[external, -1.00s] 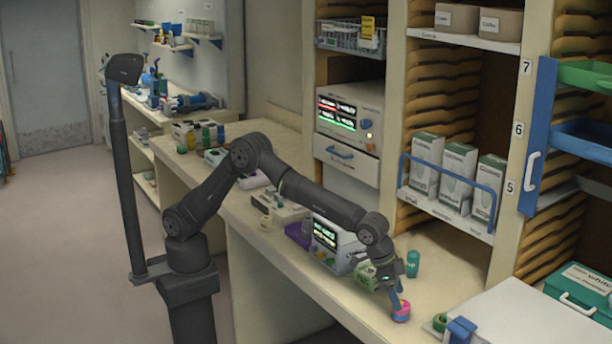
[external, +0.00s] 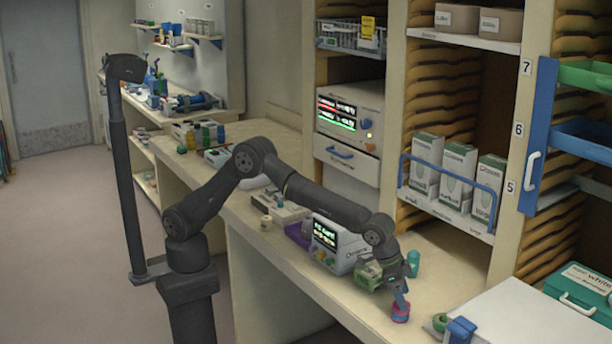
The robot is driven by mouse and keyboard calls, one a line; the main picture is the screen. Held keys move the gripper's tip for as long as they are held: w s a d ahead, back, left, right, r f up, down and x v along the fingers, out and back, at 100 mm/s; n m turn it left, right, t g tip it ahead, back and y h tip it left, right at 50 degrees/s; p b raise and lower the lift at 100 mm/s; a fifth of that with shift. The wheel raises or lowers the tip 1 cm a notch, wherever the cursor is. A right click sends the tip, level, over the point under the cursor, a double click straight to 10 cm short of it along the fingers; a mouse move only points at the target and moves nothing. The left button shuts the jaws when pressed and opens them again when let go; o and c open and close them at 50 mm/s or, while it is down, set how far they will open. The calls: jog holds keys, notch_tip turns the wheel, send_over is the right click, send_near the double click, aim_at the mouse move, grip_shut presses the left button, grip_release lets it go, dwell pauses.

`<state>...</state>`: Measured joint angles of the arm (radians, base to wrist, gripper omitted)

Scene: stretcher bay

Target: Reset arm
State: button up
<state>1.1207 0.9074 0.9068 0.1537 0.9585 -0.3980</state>
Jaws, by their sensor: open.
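My gripper (external: 396,291) points down at the front right of the bench, just above a small pink and blue item (external: 401,312). The gripper is open. It is small and dark here, so I cannot tell whether the fingers touch the item or stand around its top. A green and white box (external: 368,275) stands just left of the gripper, partly covered by it. A teal cup-like item (external: 413,263) stands behind the wrist.
A white monitor device (external: 338,244) stands left of the wrist. A green ring-shaped item (external: 440,321) and a blue-clipped white surface (external: 530,315) lie to the right. Shelves with white boxes (external: 458,172) rise behind. The bench's front edge is close.

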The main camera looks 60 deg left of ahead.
notch_tip(320, 180, down, 3)
jog(key=shift+f, duration=0.1)
jog(key=v, duration=1.1)
jog(key=x, duration=1.1)
jog(key=shift+a, duration=0.1)
jog(key=shift+f, duration=0.1)
notch_tip(320, 180, up, 4)
jog(key=shift+f, duration=0.25)
jog(key=s+r, duration=0.7)
jog(key=s, duration=0.4)
jog(key=w+a+r+n+t+y, duration=0.1)
jog(key=w+a+r+n, duration=0.15)
jog(key=w+a, duration=0.8)
jog(key=w+a+r+n, duration=0.2)
jog(key=w+a+r, duration=0.1)
jog(key=w+a, duration=0.7)
jog(key=w+a+n, duration=0.1)
jog(key=w+a, duration=0.4)
jog(key=a, duration=0.7)
jog(key=w+a+r+n+y, duration=0.1)
jog(key=w+a, duration=0.4)
jog(key=a, duration=0.7)
jog(key=shift+r+n+y, duration=0.3)
jog(key=shift+n, duration=0.05)
jog(key=shift+w, duration=0.1)
